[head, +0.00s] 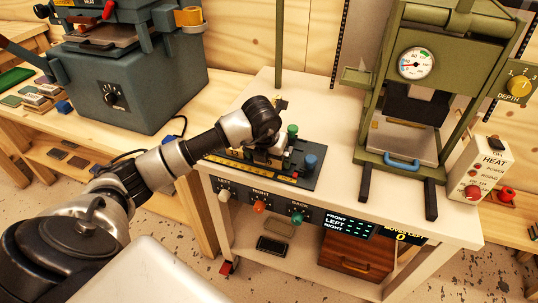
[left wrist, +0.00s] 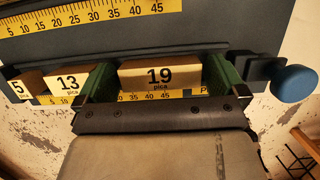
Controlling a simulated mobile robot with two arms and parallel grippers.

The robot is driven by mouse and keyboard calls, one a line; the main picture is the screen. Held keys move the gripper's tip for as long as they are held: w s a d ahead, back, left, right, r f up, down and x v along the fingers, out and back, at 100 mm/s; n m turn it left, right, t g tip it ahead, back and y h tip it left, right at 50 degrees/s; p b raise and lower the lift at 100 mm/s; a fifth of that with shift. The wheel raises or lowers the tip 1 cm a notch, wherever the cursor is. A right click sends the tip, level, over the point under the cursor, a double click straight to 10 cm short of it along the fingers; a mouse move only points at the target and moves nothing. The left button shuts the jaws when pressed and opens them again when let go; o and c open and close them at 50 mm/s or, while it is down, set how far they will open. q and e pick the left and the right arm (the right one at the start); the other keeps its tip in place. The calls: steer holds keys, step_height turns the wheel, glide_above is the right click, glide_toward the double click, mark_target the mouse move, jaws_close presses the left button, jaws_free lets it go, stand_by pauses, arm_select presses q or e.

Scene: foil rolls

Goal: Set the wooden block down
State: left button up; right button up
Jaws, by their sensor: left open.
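The wooden block (left wrist: 160,75), labelled "19 pica", sits in the row on the dark ruled fixture (left wrist: 215,25), right of a "13" block (left wrist: 68,82) and a "5" block (left wrist: 20,90). My left gripper (left wrist: 157,84) is open, with one green finger at each end of the 19 block. I cannot tell whether the fingers touch it. In the head view my left gripper (head: 268,154) is low over the fixture (head: 305,178) and hides most of the blocks. My right gripper is in neither view.
A green press (head: 420,90) with a gauge stands to the right on the white cart (head: 345,205). A grey machine (head: 135,85) stands on the left bench.

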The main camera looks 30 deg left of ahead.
mark_target(265, 173)
arm_select(q)
steer(key=v, duration=1.1)
steer(key=shift+s+r, duration=0.2)
steer(key=shift+r, duration=0.2)
